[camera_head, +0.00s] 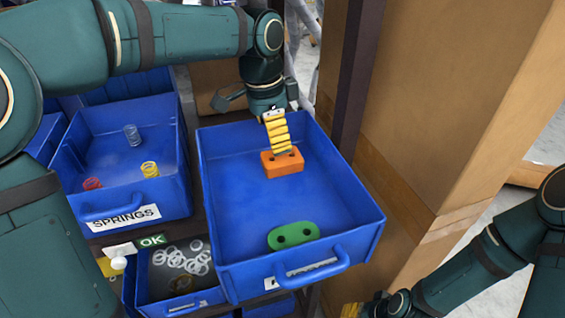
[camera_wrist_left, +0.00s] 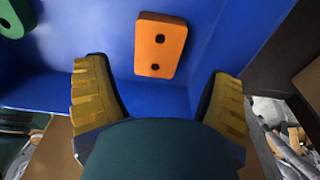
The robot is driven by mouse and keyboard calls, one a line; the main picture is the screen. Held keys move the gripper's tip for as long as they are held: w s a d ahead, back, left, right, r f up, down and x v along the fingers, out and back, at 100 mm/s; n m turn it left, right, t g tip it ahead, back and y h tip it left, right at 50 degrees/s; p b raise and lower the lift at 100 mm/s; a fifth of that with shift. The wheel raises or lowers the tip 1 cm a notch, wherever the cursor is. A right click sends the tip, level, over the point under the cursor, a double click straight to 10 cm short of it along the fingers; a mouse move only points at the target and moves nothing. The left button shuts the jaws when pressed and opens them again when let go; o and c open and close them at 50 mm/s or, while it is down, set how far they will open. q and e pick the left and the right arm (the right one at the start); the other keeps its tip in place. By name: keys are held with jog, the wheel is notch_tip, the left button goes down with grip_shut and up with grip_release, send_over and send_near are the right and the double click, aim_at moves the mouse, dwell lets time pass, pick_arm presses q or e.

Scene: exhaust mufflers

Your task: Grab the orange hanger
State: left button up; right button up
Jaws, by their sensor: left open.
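The orange hanger (camera_head: 283,166), a rounded block with two dark holes, lies in the large blue bin (camera_head: 226,237) toward its back right. My left gripper (camera_head: 278,135), with yellow ribbed fingers, points down just behind and over it. In the left wrist view, my left gripper (camera_wrist_left: 160,85) is open and empty, and the orange hanger (camera_wrist_left: 160,45) shows ahead between its fingers. I cannot tell from these frames whether a finger touches it. A green hanger (camera_head: 293,236) lies near the bin's front. My right gripper (camera_head: 352,309) is barely in view at the bottom edge.
A blue bin labelled SPRINGS (camera_head: 123,215) with several springs stands at left. A smaller bin (camera_head: 180,271) with pale rings sits below it. A dark post (camera_head: 355,75) and a large cardboard box (camera_head: 450,110) stand close on the right. The large bin's middle is clear.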

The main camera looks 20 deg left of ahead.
aim_at(282, 157)
pick_arm(q)
jog(key=shift+w+d+f+b, duration=0.15)
jog(key=shift+d+f+b, duration=0.15)
jog(key=shift+f, duration=0.85)
jog(key=shift+w+d+f+b, duration=0.15)
jog(key=shift+d+f+b, duration=0.15)
jog(key=shift+f, duration=0.85)
jog(key=shift+w+d+f+b, duration=0.2)
jog(key=shift+f+b, duration=0.2)
jog(key=shift+f, duration=0.75)
jog(key=shift+s, duration=0.1)
jog(key=shift+r, duration=0.1)
jog(key=c, duration=1)
